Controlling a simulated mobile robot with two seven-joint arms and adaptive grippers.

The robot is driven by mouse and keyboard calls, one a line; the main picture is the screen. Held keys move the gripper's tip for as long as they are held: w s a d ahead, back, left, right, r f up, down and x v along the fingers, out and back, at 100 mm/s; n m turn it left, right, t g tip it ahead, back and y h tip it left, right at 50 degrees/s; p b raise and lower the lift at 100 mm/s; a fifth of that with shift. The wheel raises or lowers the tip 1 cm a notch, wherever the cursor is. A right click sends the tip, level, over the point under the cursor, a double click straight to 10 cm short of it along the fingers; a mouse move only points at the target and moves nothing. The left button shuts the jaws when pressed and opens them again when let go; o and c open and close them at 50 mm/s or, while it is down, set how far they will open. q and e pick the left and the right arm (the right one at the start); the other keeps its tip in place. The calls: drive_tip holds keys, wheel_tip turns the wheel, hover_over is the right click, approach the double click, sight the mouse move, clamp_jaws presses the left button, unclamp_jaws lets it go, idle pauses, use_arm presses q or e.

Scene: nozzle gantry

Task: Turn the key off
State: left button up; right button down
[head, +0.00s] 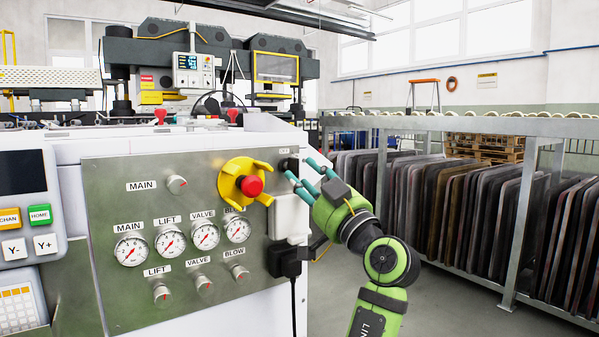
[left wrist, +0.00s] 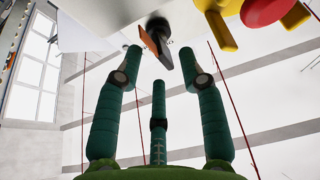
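The key (left wrist: 157,45) is a flat dark piece with an orange edge, standing out from a round dark switch (left wrist: 157,25) on the panel. It looks slanted in the left wrist view. In the head view the dark key switch (head: 289,163) sits at the panel's upper right corner; the key itself is hard to make out there. My left gripper (head: 303,175) has green-blue fingers pointing at the switch. In the left wrist view the gripper (left wrist: 160,62) has its fingers apart, with the key between and just beyond the tips. I cannot tell whether a tip touches it. My right gripper is not in view.
A red emergency button (head: 252,186) on a yellow guard (head: 232,180) is left of the switch. A white box (head: 290,218) and a black plug (head: 285,262) sit below it. Gauges and small knobs fill the grey panel (head: 110,205). A rack of plates (head: 450,200) stands right.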

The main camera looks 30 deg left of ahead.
use_arm(q)
drive_tip(key=v, duration=0.9)
drive_tip(key=shift+w, duration=0.1)
